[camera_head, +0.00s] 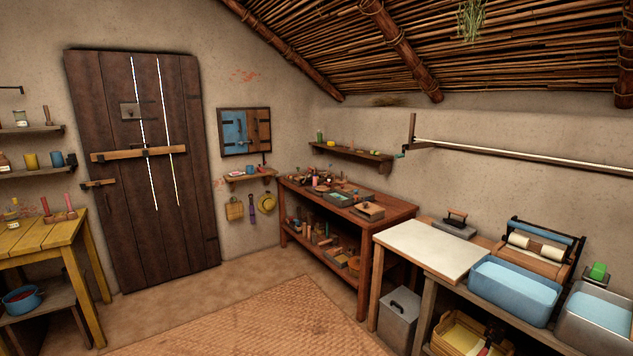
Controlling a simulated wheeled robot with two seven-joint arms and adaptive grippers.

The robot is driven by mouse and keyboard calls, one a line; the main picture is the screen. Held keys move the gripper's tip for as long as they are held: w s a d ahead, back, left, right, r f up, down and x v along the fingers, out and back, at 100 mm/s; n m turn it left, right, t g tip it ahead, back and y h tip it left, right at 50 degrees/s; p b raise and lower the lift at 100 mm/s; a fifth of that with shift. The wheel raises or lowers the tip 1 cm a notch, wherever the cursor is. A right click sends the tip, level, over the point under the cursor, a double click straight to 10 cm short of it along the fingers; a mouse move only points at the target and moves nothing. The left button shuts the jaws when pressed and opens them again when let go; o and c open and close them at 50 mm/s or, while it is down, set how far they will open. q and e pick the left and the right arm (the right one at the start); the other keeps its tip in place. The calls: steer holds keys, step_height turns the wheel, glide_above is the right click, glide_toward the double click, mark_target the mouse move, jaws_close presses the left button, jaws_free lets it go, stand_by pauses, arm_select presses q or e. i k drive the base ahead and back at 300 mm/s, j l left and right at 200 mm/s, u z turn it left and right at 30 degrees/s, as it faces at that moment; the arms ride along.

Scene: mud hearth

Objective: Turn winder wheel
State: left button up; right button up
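I cannot pick out the winder wheel for certain. A wooden bracket (411,134) on the right wall has a small teal handle-like part (402,154) at its lower left, and a long pale rod or line (520,155) runs right from it. Neither of my grippers shows clearly in the head view.
A cluttered wooden table (355,213) stands in the corner. A yellow table (40,236) is at left. The woven mat (255,325) is clear before the closed door (140,200).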

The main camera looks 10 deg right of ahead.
mark_target(322, 188)
steer(key=i+l, duration=0.2)
steer(key=i, duration=0.4)
steer(key=i+l, duration=0.2)
steer(key=i, duration=0.35)
steer(key=i+l, duration=0.15)
steer(key=i, duration=0.45)
steer(key=i+l+z, duration=0.1)
steer(key=i, duration=0.45)
steer(key=i+l, duration=0.25)
steer(key=i, duration=0.35)
steer(key=i+j+u, duration=0.1)
steer(key=i, duration=0.35)
steer(key=i+j, duration=0.25)
steer(key=i, duration=0.25)
steer(key=i+j+u, duration=0.15)
steer(key=i, duration=0.3)
